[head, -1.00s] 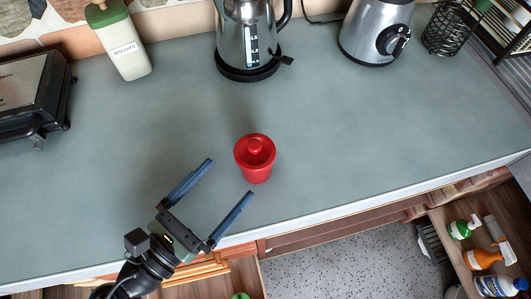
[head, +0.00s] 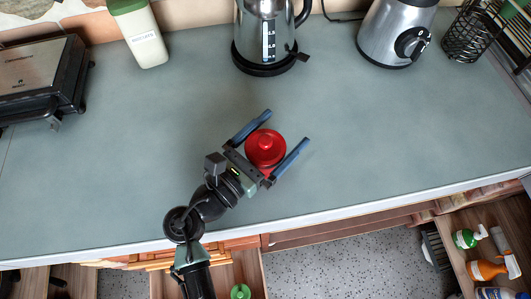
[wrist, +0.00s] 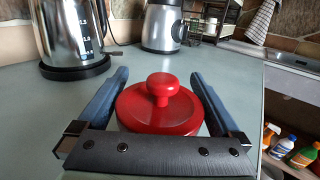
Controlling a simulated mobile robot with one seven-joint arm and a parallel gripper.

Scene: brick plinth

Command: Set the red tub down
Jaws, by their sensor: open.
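The red tub (head: 266,147) with its round knobbed lid stands upright on the grey-green counter (head: 190,110). In the wrist view the tub's lid and knob (wrist: 160,105) show between the fingers, and its lower body is mostly hidden by the gripper's palm. My gripper (head: 272,131) is open, with one blue finger on each side of the tub. In the wrist view a gap shows between the tub and each finger.
A kettle (head: 264,32) and a blender (head: 397,35) stand at the back. An open drawer (head: 480,245) holds spray bottles.

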